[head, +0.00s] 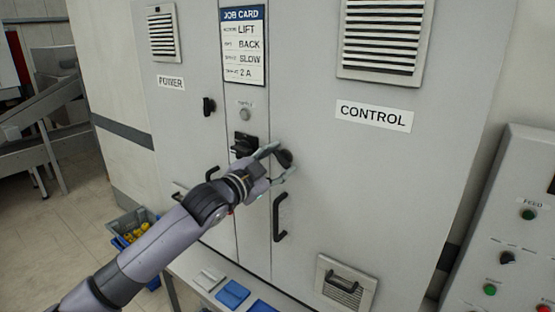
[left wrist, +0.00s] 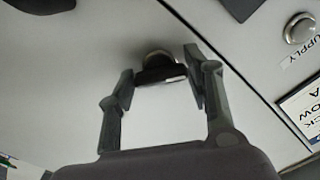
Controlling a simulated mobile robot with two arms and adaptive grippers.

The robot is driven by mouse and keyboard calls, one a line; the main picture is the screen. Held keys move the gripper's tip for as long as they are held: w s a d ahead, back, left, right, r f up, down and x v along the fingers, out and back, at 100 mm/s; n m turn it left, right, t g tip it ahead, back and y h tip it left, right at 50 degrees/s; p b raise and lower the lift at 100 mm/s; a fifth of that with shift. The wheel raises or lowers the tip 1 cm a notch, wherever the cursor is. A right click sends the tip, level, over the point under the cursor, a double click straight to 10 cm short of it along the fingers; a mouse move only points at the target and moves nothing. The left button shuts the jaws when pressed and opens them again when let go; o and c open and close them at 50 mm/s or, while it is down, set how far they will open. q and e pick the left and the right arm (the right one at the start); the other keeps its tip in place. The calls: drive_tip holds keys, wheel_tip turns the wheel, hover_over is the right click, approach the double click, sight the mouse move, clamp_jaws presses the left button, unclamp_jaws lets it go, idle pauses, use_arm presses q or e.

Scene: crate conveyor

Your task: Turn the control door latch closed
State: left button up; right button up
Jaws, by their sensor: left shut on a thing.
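The control door (head: 370,190) is a grey cabinet door with a CONTROL label (head: 374,116). Its dark latch (head: 285,158) sits near the door's left edge, above a black pull handle (head: 279,218). My left gripper (head: 280,161) has its fingers on either side of the latch and is shut on it. In the left wrist view the latch (left wrist: 160,69) shows as a dark knob on a round metal base, between the two fingertips (left wrist: 162,86). The door looks flush with the cabinet. My right gripper is not in view.
A black rotary switch (head: 243,145) sits just left of the latch. The power door has its own latch (head: 208,106). A bench with blue and white pieces (head: 232,293) stands below. A button panel (head: 510,230) is at the right, a bin (head: 132,228) at lower left.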

use_arm(q)
drive_tip(key=m+p, duration=0.1)
drive_tip(key=m, duration=0.3)
drive_tip(key=shift+r+m+p, duration=0.1)
drive_tip(key=shift+m+p, duration=0.2)
drive_tip(key=shift+p, duration=0.1)
drive_tip(key=m+p, duration=0.2)
drive_tip(key=m, duration=0.3)
drive_tip(key=shift+m, duration=0.4)
drive_tip(key=o, duration=1.1)
drive_tip(key=shift+o, duration=0.2)
drive_tip(key=v, duration=1.2)
